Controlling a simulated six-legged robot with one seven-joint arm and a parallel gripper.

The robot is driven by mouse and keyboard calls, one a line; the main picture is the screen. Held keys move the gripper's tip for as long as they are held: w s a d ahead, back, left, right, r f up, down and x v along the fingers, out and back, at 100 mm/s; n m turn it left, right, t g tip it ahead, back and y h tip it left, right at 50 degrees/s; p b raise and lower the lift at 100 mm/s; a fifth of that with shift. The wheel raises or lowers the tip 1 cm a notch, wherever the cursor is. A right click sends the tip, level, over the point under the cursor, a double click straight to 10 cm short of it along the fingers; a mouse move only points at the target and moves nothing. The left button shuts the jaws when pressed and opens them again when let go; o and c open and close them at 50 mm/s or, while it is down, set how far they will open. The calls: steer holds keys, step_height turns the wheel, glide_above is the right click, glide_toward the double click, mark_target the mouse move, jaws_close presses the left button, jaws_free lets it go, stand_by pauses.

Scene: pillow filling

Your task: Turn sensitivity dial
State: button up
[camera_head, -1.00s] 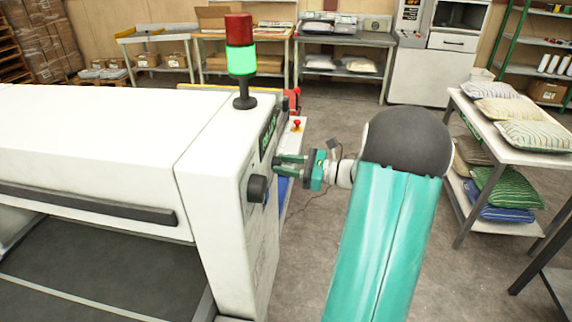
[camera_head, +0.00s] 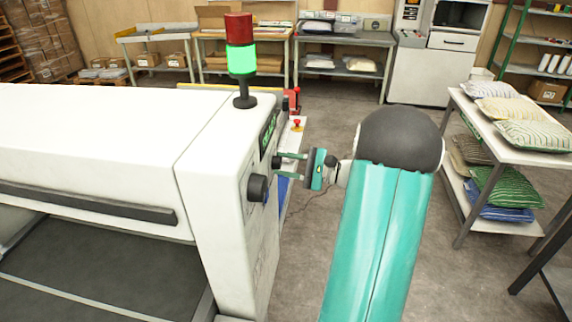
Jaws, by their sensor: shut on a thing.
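The white machine (camera_head: 222,165) fills the left, with its control panel on the right side face, seen at a steep angle. A small dark dial (camera_head: 276,162) sticks out of this panel under a green-lit display (camera_head: 268,133). My gripper (camera_head: 281,164) reaches in from the right, its two green fingers shut on the small dial, one above the other. The fingers partly cover the dial, and no markings on it can be read. A larger round black knob (camera_head: 258,188) sits lower and nearer, apart from the fingers.
A signal tower (camera_head: 240,60) with a lit green section stands on the machine. A red button (camera_head: 296,124) is behind the gripper. A table with striped pillows (camera_head: 530,134) is at right. The grey floor between machine and table is free.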

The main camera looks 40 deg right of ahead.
stand_by(0.4)
steer(key=o, duration=1)
steer(key=v, duration=1.3)
steer(key=shift+s+d, duration=0.2)
steer(key=shift+s, duration=0.15)
